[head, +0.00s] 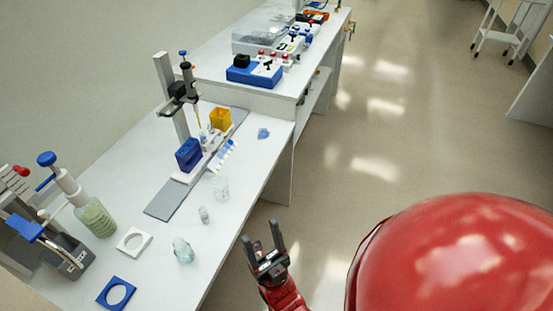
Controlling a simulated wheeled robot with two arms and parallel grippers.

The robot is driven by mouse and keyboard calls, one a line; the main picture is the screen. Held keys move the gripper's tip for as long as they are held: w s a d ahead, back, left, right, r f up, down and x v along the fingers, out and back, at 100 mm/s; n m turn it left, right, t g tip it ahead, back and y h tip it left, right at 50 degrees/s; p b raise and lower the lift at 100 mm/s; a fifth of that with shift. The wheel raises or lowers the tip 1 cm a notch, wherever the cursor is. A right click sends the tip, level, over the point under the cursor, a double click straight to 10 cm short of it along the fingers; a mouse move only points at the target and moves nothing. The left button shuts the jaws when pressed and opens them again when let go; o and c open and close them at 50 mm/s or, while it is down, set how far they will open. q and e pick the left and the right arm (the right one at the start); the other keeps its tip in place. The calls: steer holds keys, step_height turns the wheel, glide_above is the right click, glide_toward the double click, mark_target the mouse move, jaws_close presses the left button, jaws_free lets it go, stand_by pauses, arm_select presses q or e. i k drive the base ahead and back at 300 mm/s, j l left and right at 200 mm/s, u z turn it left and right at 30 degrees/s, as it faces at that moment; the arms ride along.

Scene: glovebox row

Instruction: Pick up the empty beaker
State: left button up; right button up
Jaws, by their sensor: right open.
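A clear, colourless glass vessel (221,187) that looks like the empty beaker stands on the white bench, near its right edge. A pale bluish glass vessel (182,251) stands closer on the same bench, and I cannot tell its contents clearly. A small clear vial (203,215) stands between them. My right gripper (262,235) is open and empty, its fingers pointing up in the picture. It is over the floor, right of the bench edge, apart from all the glassware. My left gripper is not in view.
A bottle with greenish liquid (96,218) stands at the left. A pipette stand with a grey base (166,203) stands behind the glassware. The floor (330,215) right of the bench is clear.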

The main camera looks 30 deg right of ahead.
mark_target(219, 185)
steer(key=z, duration=0.5)
steer(key=u, duration=0.75)
steer(key=k+l+u, duration=0.1)
steer(key=l+u, duration=0.15)
steer(key=k+l+u, duration=0.1)
steer(key=l+u, duration=0.15)
steer(key=l, duration=0.15)
steer(key=k+l+u, duration=0.15)
steer(key=u, duration=0.15)
steer(key=l, duration=0.1)
